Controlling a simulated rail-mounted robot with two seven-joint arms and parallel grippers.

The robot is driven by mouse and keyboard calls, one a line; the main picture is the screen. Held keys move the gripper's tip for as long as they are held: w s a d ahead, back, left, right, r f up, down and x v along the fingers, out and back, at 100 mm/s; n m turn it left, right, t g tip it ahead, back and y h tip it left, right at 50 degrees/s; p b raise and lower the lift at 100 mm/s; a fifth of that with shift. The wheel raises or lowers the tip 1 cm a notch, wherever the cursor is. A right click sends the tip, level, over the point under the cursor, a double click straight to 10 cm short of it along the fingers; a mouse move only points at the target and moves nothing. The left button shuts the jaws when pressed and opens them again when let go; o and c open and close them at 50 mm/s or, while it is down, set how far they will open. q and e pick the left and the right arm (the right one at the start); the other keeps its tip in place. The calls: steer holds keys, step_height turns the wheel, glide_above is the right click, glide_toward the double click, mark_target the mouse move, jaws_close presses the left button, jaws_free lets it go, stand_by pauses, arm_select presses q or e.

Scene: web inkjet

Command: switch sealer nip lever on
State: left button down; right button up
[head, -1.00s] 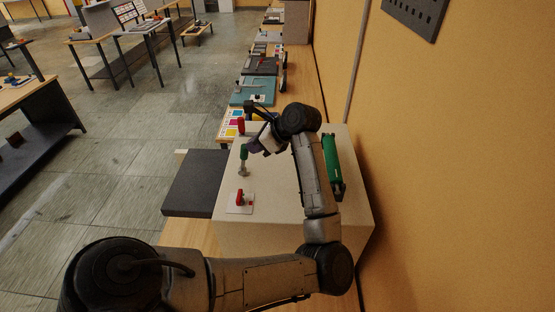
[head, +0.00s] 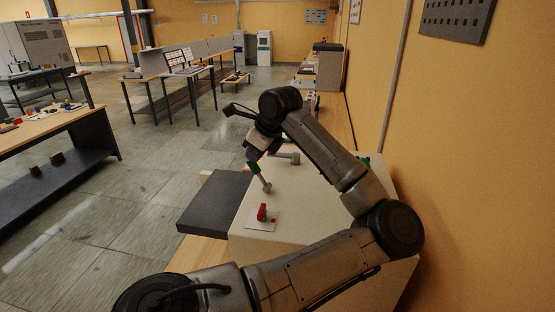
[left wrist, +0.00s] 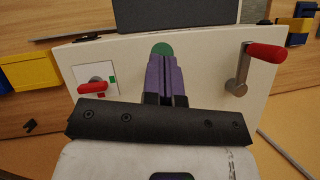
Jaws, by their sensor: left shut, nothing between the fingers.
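A lever with a green handle (head: 252,167) and a grey metal stem stands on the pale machine top (head: 310,200); it leans to the left in the head view. In the left wrist view only its round green end (left wrist: 162,49) shows, just beyond my fingertips. My left gripper (head: 252,155) is shut and empty, its purple fingers (left wrist: 166,75) right at the green handle. I cannot tell whether they touch. A crank with a grey arm (head: 286,155) and a red handle (left wrist: 266,52) is beside it. No label shows which lever is the sealer nip lever.
A small red switch (head: 262,212) on a white plate sits at the near end of the machine top. A dark grey slab (head: 217,200) adjoins its left side. The yellow wall (head: 480,200) closes the right side. Open floor lies to the left.

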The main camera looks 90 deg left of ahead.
arm_select(q)
steer(key=shift+s, duration=0.15)
arm_select(e)
steer(key=shift+f, duration=0.15)
steer(key=shift+d, duration=0.1)
arm_select(q)
steer(key=shift+r, duration=0.2)
steer(key=s+r+p+v, duration=0.1)
steer(key=p+v, duration=0.3)
steer(key=v, duration=0.5)
steer(key=shift+s, duration=0.25)
arm_select(e)
steer(key=r, duration=0.4)
steer(key=shift+w+r, duration=0.25)
steer(key=shift+w, duration=0.05)
arm_select(q)
steer(key=shift+a+r, duration=0.1)
steer(key=shift+a, duration=0.05)
arm_select(e)
steer(key=shift+d, duration=0.2)
